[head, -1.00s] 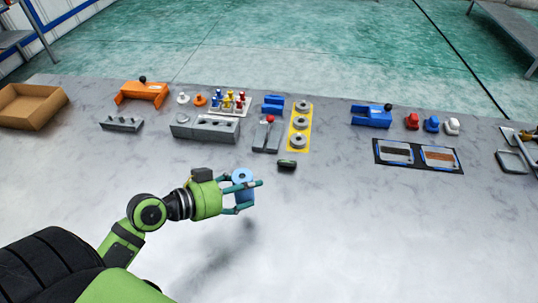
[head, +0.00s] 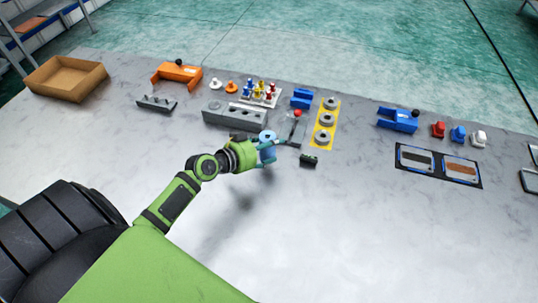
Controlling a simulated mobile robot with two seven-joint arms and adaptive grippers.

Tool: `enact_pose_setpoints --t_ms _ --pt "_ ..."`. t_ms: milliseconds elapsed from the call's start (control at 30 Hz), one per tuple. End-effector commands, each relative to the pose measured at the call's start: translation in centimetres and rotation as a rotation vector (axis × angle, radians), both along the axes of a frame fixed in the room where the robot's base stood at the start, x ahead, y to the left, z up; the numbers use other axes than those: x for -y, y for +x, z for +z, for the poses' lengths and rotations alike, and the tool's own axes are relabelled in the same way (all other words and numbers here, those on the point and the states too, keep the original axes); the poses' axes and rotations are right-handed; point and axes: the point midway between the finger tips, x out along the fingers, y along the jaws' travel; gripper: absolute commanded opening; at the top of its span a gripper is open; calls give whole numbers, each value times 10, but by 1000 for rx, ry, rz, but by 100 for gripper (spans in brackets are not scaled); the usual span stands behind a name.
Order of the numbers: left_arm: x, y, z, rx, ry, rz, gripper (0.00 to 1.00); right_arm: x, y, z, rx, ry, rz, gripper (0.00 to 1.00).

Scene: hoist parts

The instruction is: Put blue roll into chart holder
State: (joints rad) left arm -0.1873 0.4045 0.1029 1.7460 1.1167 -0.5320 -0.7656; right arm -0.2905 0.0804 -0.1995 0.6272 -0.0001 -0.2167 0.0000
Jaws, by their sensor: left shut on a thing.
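A light blue roll (head: 267,136) is held upright in my left gripper (head: 270,151), whose fingers are shut around it above the grey table. The gripper is just in front of a long grey block with holes (head: 220,115) and left of a grey stand with a red knob (head: 290,130). I cannot tell for sure which grey part is the chart holder. The gripper hides part of the roll. My right gripper is not in view.
A cardboard box (head: 60,90) and an orange bracket (head: 177,75) stand at the back left. A yellow plate with rings (head: 325,125) and a small dark green part (head: 309,160) are right of the gripper. The front table is clear.

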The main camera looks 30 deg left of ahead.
Motion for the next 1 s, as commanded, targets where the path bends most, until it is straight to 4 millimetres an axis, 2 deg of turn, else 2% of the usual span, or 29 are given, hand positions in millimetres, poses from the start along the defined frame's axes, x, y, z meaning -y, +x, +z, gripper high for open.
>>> enact_pose_setpoints --t_ms 300,733,767,800,1000 --pt "-1 1 -38 -1 -3 3 29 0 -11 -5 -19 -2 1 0" --pt "-1 1 -45 0 1 1 29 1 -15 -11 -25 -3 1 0" --pt "-1 1 -44 -1 1 1 72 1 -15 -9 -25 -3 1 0" --pt "-1 1 -43 -1 1 1 88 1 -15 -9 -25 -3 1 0" --pt "-1 1 -43 -1 1 1 88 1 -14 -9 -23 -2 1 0"
